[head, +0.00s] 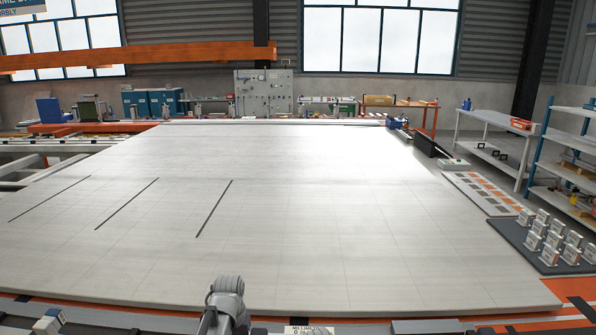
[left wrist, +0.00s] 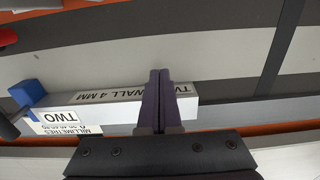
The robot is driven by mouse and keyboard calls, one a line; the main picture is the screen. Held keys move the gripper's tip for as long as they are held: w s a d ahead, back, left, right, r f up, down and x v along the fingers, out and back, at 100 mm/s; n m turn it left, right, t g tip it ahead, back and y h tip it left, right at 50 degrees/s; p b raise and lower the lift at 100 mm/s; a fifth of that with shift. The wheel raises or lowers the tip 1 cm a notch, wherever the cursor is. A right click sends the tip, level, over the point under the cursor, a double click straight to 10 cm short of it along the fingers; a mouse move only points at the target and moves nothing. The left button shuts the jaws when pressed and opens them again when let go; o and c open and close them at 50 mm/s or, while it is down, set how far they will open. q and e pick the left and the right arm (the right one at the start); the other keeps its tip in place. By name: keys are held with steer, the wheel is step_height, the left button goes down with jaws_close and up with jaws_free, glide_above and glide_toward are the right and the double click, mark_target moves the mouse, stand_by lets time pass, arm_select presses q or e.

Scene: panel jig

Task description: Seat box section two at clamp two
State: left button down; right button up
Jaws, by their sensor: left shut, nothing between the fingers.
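Box section two (left wrist: 112,97), a pale bar printed with "WALL 4 MM", lies in the left wrist view by a white plate (left wrist: 68,123) marked "TWO" and "MILLIMETRES". My left gripper (left wrist: 159,75) is shut with nothing between its fingers. The fingers cross in front of the bar and hide part of it; I cannot tell whether they touch it. A blue block (left wrist: 27,92) with a dark rod stands just left of the bar's end; it may be part of clamp two. In the head view my left arm is at the bottom edge. My right gripper is not in view.
A large pale panel table (head: 300,230) fills the head view, bare apart from three dark slots. A dark mat (head: 515,245) with several small blocks stands at the right. A shelf rack (head: 575,150) stands beyond it.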

arm_select(q)
steer(key=shift+r, duration=0.15)
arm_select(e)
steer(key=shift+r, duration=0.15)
arm_select(q)
step_height(320, 180, up, 8)
steer(key=p, duration=0.8)
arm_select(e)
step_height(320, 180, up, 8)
